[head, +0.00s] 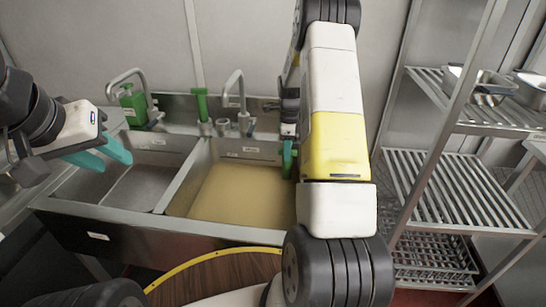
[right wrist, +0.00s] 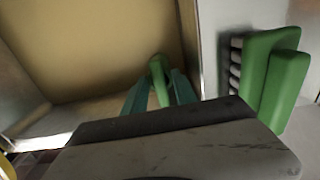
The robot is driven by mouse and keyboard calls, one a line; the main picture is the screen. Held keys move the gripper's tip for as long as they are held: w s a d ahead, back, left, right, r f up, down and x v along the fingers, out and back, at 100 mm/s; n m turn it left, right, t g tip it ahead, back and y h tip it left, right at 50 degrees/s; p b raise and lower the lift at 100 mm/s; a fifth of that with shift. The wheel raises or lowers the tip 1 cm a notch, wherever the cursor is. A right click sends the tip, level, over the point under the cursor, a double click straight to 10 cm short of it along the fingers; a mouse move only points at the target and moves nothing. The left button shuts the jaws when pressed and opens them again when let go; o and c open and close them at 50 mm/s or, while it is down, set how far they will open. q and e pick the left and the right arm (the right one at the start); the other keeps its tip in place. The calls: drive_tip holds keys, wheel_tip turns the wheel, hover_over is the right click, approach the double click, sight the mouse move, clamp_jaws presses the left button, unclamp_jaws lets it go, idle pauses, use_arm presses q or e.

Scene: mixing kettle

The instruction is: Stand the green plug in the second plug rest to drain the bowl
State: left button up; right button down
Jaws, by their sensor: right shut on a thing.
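My right gripper (right wrist: 160,95) is shut on the green plug (right wrist: 158,72); its teal fingers are either side of the upright green handle. In the right wrist view this is at the bowl of brownish liquid, which also shows in the head view (head: 232,197). The plug's lower end is hidden, so I cannot tell whether it is seated. Another upright green handle (head: 201,103) stands on the sink's back ledge, beside small grey fittings (head: 224,127). I cannot tell which fitting is the second plug rest. My left gripper (head: 108,155) is open and empty above the left bowl.
The left sink bowl (head: 140,190) looks empty. A green-backed object, perhaps a brush (right wrist: 268,75), lies right of the bowl. A metal rack (head: 450,190) stands at right.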

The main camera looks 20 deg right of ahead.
drive_tip(key=shift+r, duration=2.5)
